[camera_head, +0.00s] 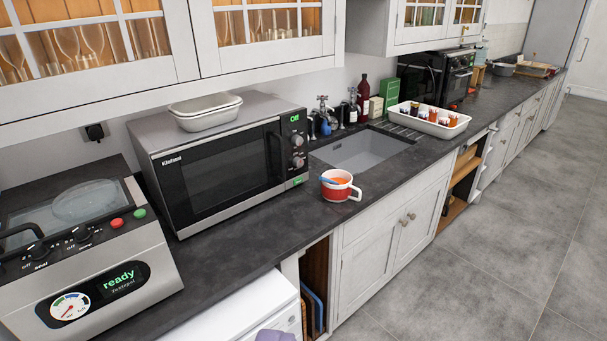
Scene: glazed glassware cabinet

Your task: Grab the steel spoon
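I see no steel spoon that I can make out in this view. A red and white mug (340,187) stands upright on the dark countertop, near its front edge and in front of the sink. It has orange contents, and a blue piece shows at its rim; I cannot tell what that piece is. I cannot make out my gripper. A small purple shape (275,336) is cut off by the bottom edge, and I cannot tell what it is.
Behind the mug are a sink (362,150) and a white tray (420,122) of small jars. Glazed cabinets (265,30) hang above. The floor at right is clear.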

